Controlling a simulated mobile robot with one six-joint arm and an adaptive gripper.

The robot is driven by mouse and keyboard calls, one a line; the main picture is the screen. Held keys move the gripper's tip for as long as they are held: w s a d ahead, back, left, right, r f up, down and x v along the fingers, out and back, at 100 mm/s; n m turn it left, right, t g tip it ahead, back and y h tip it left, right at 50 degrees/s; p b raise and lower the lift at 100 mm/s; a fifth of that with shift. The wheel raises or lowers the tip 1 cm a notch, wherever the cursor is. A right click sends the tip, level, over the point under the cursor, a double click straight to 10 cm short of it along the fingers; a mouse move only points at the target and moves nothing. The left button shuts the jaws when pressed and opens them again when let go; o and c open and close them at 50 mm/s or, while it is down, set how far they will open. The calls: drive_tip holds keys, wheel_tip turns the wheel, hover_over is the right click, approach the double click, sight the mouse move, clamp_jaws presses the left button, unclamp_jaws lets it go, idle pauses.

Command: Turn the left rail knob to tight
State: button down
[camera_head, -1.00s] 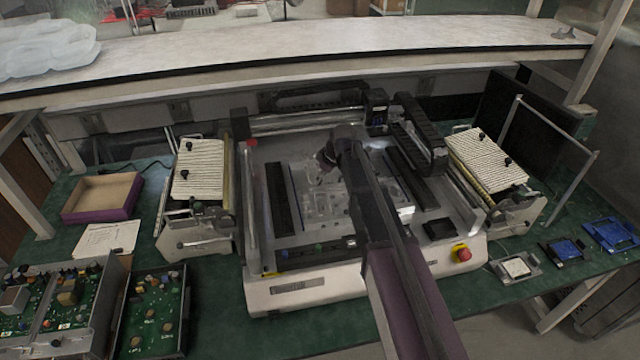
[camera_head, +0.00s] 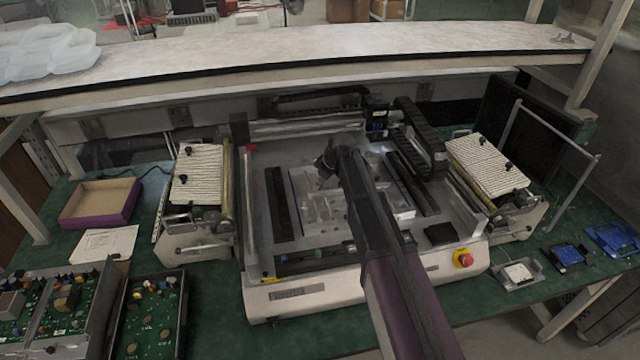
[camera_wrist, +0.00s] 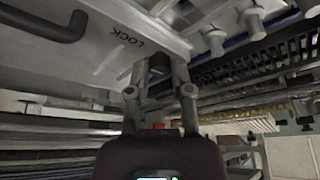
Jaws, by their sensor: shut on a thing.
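The machine (camera_head: 300,300) stands on the green bench with an open top. My gripper (camera_head: 322,178) reaches down into its middle, small and partly hidden by my arm in the head view. In the wrist view my gripper (camera_wrist: 161,92) has its two fingers on either side of a dark knob (camera_wrist: 158,66) and is shut on it. The knob sits at the edge of a pale plate (camera_wrist: 75,55) marked LOCK, with a short light line printed beside the word. The fingers hide part of the knob, and I cannot tell its turn angle.
A dark handle (camera_wrist: 45,22) is on the plate, and several pale posts (camera_wrist: 250,18) stand to its right. A cable chain (camera_head: 420,135) and a red stop button (camera_head: 463,258) are on the machine's right. A shelf (camera_head: 300,55) spans the back.

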drive_tip(key=shift+s+m, duration=0.1)
drive_tip(key=shift+m, duration=0.3)
drive_tip(key=m+t, duration=0.1)
drive_tip(key=m, duration=0.1)
drive_tip(key=m+h, duration=0.1)
drive_tip(key=m, duration=0.1)
drive_tip(key=shift+s+a+m+t+h, duration=0.1)
drive_tip(key=shift+a+m+t+h, duration=0.05)
drive_tip(key=shift+m+t+h, duration=0.2)
drive_tip(key=m+h, duration=0.1)
drive_tip(key=m, duration=0.2)
drive_tip(key=m+h, duration=0.1)
drive_tip(key=m, duration=0.2)
drive_tip(key=shift+a+t, duration=0.15)
drive_tip(key=shift+t, duration=0.2)
drive_tip(key=m+h, duration=0.1)
drive_tip(key=m, duration=0.2)
drive_tip(key=m+h, duration=0.1)
drive_tip(key=m, duration=0.2)
drive_tip(key=shift+a+g, duration=0.15)
drive_tip(key=shift+g, duration=0.25)
drive_tip(key=m+h, duration=0.1)
drive_tip(key=m, duration=0.2)
drive_tip(key=m+g+h, duration=0.1)
drive_tip(key=m, duration=0.2)
drive_tip(key=shift+a, duration=0.1)
drive_tip(key=shift+m+g, duration=0.25)
drive_tip(key=shift+g, duration=0.05)
